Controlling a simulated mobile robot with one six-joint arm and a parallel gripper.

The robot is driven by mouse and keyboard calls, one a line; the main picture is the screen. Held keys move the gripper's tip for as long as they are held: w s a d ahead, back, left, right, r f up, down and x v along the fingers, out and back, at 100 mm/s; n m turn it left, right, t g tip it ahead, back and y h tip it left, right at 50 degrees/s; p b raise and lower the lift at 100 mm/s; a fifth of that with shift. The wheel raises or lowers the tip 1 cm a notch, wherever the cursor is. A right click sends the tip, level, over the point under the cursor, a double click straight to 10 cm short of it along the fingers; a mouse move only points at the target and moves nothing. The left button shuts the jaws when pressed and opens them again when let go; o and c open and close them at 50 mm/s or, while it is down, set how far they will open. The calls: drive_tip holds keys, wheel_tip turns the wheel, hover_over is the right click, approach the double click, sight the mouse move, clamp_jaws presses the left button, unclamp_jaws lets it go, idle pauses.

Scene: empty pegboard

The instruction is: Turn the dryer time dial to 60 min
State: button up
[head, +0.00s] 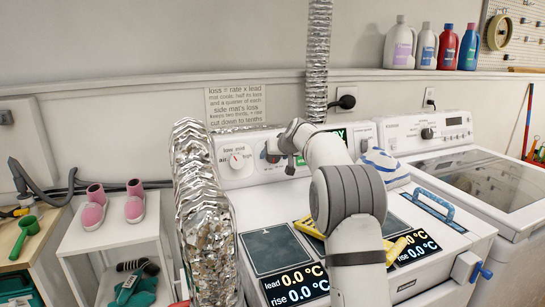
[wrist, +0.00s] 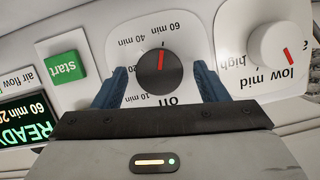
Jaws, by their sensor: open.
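The dryer time dial (wrist: 163,73) is a dark round knob on a white plate in the wrist view, where the lettering appears upside down. Its red mark points up in the picture, toward the "60 min" label and clear of "40 min". My gripper (wrist: 160,68) is open, with one blue finger on each side of the dial. Gaps show between fingers and knob; contact is not visible. In the head view my gripper (head: 291,145) is at the dryer panel and largely hides the dial. The display (wrist: 28,118) shows "READY" and "60 min", partly cut off.
A white heat dial (wrist: 275,46) and a green start button (wrist: 62,67) flank the time dial. In the head view a foil duct (head: 205,215) stands left of my arm. A striped cloth (head: 385,165) and yellow pieces lie on the dryer top.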

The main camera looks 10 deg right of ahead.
drive_tip(key=v, duration=0.7)
drive_tip(key=shift+s+r+b, duration=0.25)
drive_tip(key=shift+b, duration=0.1)
drive_tip(key=s+a+g+h+p, duration=0.1)
drive_tip(key=s+a+g+p, duration=0.15)
drive_tip(key=s, duration=0.85)
drive_tip(key=s+a+g+p, duration=0.1)
drive_tip(key=s+p, duration=0.3)
drive_tip(key=s, duration=0.7)
drive_tip(key=s+f+g+h+p, duration=0.1)
drive_tip(key=s+f+g+p, duration=0.1)
drive_tip(key=s, duration=1.1)
drive_tip(key=s+f+g+p, duration=0.2)
drive_tip(key=s+f, duration=0.2)
drive_tip(key=s, duration=1)
drive_tip(key=shift+d+f+m+h, duration=0.15)
drive_tip(key=shift+d+m+h, duration=0.2)
drive_tip(key=shift+m+h, duration=0.05)
